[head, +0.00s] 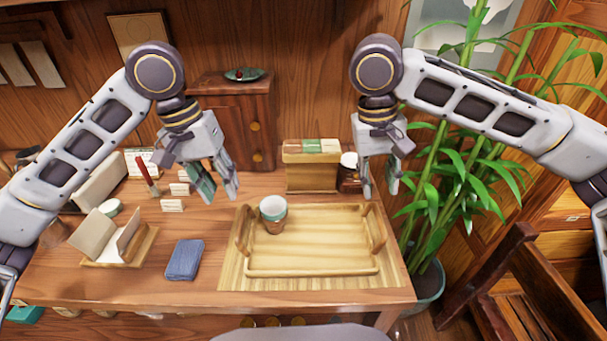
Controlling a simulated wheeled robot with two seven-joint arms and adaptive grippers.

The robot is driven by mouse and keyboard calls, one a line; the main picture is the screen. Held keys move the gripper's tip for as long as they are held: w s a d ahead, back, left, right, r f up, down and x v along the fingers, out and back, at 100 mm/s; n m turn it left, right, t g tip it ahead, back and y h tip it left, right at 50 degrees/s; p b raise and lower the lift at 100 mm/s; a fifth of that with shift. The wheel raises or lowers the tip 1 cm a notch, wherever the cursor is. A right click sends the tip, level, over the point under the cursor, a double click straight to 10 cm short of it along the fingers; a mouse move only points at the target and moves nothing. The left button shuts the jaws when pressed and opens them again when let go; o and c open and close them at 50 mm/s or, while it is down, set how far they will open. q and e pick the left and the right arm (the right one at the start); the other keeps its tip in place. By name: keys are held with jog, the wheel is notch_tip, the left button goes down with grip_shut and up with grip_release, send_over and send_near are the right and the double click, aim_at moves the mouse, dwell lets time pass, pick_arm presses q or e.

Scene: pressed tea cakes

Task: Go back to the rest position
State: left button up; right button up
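My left gripper (218,194) hangs fingers-down above the table, left of the wooden tray. Its fingers are apart, with a teal surface showing on one, and I see nothing held between them. My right gripper (379,188) also hangs fingers-down, over the right back part of the table near a dark jar. Its fingers are apart and empty. The wooden tray (310,271) lies on a slatted mat (231,281).
The wooden table (120,287) also bears a dark blue cloth (184,259), an open paper packet (108,236), a wooden box (311,173) and a jar (349,171). A small cabinet (234,128) stands behind. A bamboo plant (447,165) is close to my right arm. A chair (510,270) stands at lower right.

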pick_arm(q)
jog(key=shift+r, duration=0.1)
pick_arm(e)
jog(key=shift+r, duration=0.1)
